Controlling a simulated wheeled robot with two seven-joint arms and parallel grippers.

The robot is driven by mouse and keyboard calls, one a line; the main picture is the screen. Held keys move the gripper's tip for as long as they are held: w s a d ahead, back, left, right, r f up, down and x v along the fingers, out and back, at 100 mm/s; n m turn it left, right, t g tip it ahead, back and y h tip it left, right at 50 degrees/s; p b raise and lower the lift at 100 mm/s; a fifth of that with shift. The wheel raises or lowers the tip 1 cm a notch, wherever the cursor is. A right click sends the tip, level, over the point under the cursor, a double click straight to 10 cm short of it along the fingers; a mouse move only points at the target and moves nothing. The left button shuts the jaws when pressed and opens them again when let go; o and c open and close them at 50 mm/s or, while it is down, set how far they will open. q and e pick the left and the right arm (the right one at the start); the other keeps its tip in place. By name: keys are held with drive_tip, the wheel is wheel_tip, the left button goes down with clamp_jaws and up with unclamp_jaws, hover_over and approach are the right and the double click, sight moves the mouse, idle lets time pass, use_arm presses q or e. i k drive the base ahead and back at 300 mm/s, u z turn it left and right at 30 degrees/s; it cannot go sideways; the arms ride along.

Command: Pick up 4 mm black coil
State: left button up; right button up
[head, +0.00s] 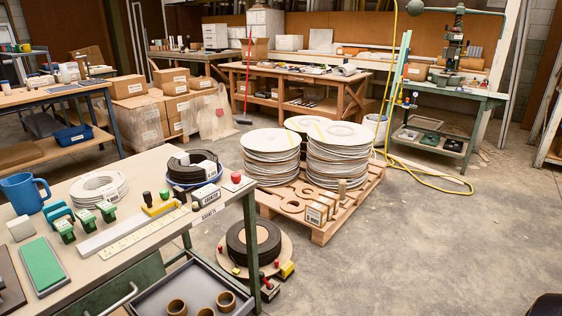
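Two black coils show in the head view. One black coil (193,163) lies at the far right end of the near bench, in a blue dish (190,183). A larger black coil (254,243) sits low beside the bench on a round tan disc (283,258). I cannot read a 4 mm marking on either. A white coil (98,188) lies on the bench to the left of the first black coil.
The near bench (150,178) also holds a blue mug (24,193), green-topped stamps (64,231) and a ruler (147,235). A pallet (322,232) with stacked white discs stands behind. Open concrete floor (430,235) lies to the right, crossed by a yellow hose (437,179).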

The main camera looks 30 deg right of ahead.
sight(179, 171)
drive_tip(key=z, duration=0.95)
drive_tip(key=k, duration=0.5)
drive_tip(key=z, duration=1.1)
drive_tip(key=i, duration=0.95)
drive_tip(key=u, duration=0.5)
drive_tip(key=i, duration=1.15)
drive_tip(key=u, duration=0.95)
